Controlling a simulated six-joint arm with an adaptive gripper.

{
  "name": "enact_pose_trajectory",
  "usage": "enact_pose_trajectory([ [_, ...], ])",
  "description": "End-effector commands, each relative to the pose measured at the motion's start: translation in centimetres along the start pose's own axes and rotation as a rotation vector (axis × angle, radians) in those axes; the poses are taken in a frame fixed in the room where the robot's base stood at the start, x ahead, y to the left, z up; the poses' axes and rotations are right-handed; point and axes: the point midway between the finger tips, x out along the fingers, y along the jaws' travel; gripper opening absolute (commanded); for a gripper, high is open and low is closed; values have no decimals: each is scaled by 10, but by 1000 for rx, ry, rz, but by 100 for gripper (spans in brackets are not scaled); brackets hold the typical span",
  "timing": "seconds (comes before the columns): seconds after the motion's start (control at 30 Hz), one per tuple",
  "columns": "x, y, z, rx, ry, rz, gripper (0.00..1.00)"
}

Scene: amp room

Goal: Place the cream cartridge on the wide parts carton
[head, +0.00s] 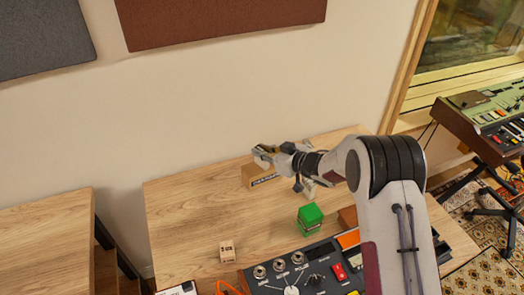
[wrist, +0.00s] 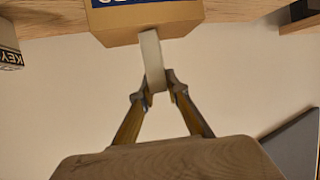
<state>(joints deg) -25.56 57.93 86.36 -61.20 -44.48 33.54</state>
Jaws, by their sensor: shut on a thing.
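The cream cartridge (wrist: 151,52) is a pale, narrow piece between the two fingertips of my gripper (wrist: 157,86) in the wrist view. My gripper is shut on it. In the head view my gripper (head: 265,156) is at the back of the table, and I cannot make out the cartridge there. The wide parts carton (head: 250,172) is a brown box with a dark label, just below my gripper and partly hidden by it. It also shows at the top of the wrist view (wrist: 125,37). The cartridge's far end overlaps the carton's edge there; I cannot tell whether they touch.
A green block (head: 311,215), a small pale box (head: 227,251) and a control panel (head: 318,268) stand nearer on the wooden table (head: 185,215). A white box lettered "KEY" (wrist: 9,55) is at the wrist view's left. The table's left part is mostly clear.

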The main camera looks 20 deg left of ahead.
Motion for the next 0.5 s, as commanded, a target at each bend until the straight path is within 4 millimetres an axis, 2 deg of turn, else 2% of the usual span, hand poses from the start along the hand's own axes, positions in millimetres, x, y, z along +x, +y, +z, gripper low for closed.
enact_pose_trajectory([
  [0.37, 1, 0, 2, 1, 1, 0, 0],
  [0.4, 1, 0, 2, 1, 1, 0, 22],
  [0.43, 1, 0, 2, 1, 1, 0, 30],
  [0.5, 1, 0, 2, 1, 1, 0, 32],
])
